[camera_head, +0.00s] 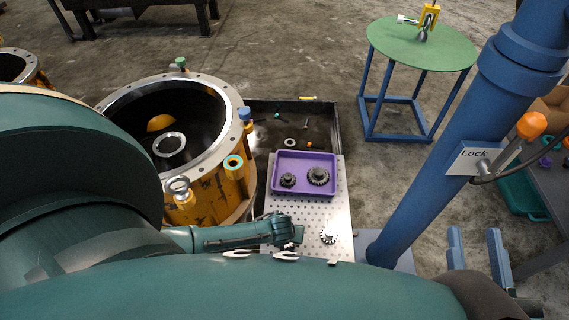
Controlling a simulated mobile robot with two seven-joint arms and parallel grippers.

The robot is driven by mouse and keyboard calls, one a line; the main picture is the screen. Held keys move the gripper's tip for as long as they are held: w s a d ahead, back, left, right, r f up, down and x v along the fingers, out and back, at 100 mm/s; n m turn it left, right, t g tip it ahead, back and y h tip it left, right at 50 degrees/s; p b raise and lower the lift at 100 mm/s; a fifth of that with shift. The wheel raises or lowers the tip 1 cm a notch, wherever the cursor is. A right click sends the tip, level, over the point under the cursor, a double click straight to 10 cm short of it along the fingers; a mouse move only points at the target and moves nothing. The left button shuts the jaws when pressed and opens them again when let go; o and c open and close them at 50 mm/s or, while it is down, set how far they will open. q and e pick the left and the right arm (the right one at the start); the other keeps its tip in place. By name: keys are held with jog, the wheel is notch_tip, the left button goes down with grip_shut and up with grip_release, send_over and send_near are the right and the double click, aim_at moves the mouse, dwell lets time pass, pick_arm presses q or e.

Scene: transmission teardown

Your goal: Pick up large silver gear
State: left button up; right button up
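A silver toothed gear (329,236) lies on the perforated metal plate (341,203), below the purple tray. Two darker gears, a larger one (318,176) and a smaller one (287,180), sit in the purple tray (298,157). My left arm comes in from the left. What seems to be its hand (283,231) is over the plate's left part, left of the silver gear; its fingers are not clear.
A yellow housing (233,188) with a metal rim stands left of the plate. A dark bin (326,124) with small parts is behind the tray. A blue post (437,150) rises right of the plate. A green round table (400,45) stands at the back.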

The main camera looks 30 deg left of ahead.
pick_arm(q)
jog(key=shift+c, duration=0.2)
jog(key=shift+r, duration=0.1)
grip_shut()
